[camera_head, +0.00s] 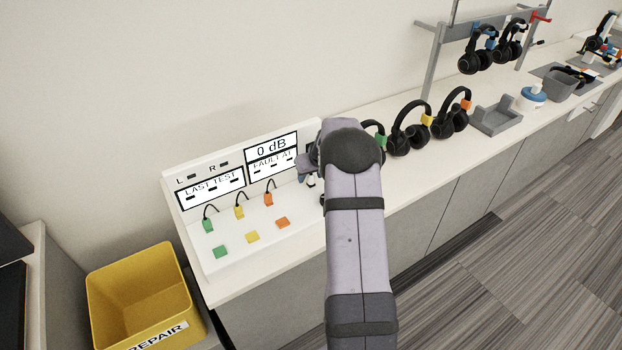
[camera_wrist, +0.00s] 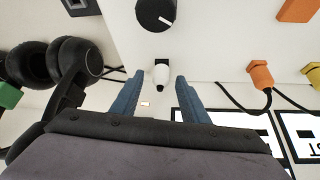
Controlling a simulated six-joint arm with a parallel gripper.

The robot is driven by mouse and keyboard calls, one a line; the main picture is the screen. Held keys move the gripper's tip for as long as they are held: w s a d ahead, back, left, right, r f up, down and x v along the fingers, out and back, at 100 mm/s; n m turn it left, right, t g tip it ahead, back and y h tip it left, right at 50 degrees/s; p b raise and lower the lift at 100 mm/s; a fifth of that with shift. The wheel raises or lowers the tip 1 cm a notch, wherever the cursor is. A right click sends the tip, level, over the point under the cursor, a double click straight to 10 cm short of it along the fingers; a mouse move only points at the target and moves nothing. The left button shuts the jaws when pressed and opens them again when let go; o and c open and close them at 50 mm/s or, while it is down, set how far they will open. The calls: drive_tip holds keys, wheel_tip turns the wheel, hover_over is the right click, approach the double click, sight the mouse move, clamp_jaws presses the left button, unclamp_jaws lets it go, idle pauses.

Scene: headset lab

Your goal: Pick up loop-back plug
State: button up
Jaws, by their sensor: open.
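A small white plug with a dark top (camera_wrist: 162,74), which looks like the loop-back plug, stands at the test panel between my gripper's fingertips in the wrist view. My gripper (camera_wrist: 158,80) is open, with one blue finger on each side of the plug. Gaps show on both sides, so the fingers do not appear to touch it. In the head view my gripper (camera_head: 308,168) is over the right end of the panel, mostly hidden by my arm. The white plug shows only as a small patch below it.
A black knob (camera_wrist: 156,14) is close beyond the plug. Green (camera_head: 208,225), yellow (camera_head: 239,212) and orange (camera_head: 268,199) corded plugs are on the white test panel (camera_head: 222,264). Headsets (camera_head: 409,128) stand right of my arm. A yellow bin (camera_head: 140,285) is at lower left.

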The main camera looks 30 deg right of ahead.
drive_tip(key=shift+w+f, duration=0.1)
drive_tip(key=shift+f, duration=0.1)
drive_tip(key=shift+c, duration=0.2)
clamp_jaws()
drive_tip(key=shift+r, duration=0.1)
wheel_tip(320, 180, up, 18)
drive_tip(key=b, duration=0.3)
idle(0.4)
